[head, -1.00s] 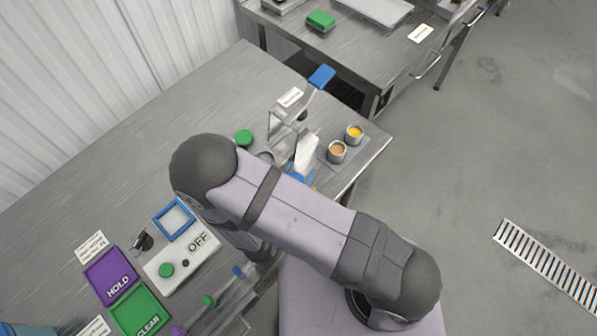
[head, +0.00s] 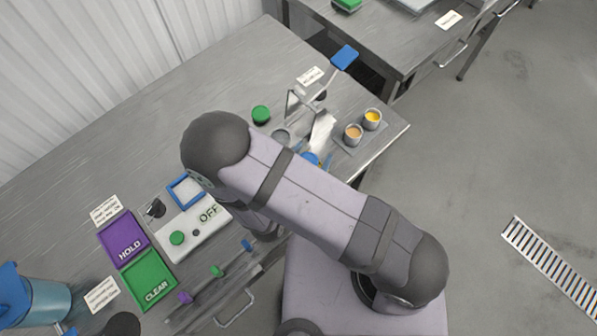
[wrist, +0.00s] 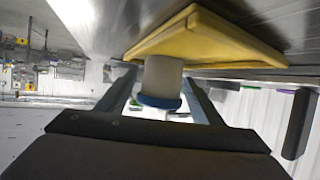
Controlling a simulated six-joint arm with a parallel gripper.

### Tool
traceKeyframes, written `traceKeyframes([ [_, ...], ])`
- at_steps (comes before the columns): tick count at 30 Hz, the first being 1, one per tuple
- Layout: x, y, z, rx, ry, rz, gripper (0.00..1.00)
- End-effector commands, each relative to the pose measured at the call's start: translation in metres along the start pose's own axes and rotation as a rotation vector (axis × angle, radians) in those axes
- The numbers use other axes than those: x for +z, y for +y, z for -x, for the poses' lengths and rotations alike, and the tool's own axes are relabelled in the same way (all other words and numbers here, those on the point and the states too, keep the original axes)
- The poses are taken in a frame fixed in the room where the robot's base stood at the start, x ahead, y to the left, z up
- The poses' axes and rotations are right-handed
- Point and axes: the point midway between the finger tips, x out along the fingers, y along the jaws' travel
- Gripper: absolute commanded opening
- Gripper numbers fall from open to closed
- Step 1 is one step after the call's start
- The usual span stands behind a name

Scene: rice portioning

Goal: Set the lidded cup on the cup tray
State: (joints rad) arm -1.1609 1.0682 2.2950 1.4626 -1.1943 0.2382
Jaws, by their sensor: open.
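In the wrist view, which looks upside down, a whitish cup (wrist: 163,76) with a blue lid (wrist: 159,102) stands upright on a yellow square tray (wrist: 222,40), which I take for the cup tray. My gripper (wrist: 160,82) is open, with one dark finger on each side of the cup. A small gap shows on the left; contact on the right is hard to tell. In the head view my arm hides the gripper, and I cannot make out the cup or yellow tray there.
Beyond my arm are two small cups of orange and yellow food (head: 353,133), a green lid (head: 261,114) and a blue-handled press (head: 343,58). The table's back left is clear.

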Motion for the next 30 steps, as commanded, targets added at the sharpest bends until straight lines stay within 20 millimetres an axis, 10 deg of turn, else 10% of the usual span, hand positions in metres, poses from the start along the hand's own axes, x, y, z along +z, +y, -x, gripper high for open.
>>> traceKeyframes([
  [18, -0.002, -0.001, 0.093, -0.005, 0.0, 0.001, 0.6],
  [30, 0.0, 0.0, 0.107, 0.0, 0.0, 0.001, 0.6],
])
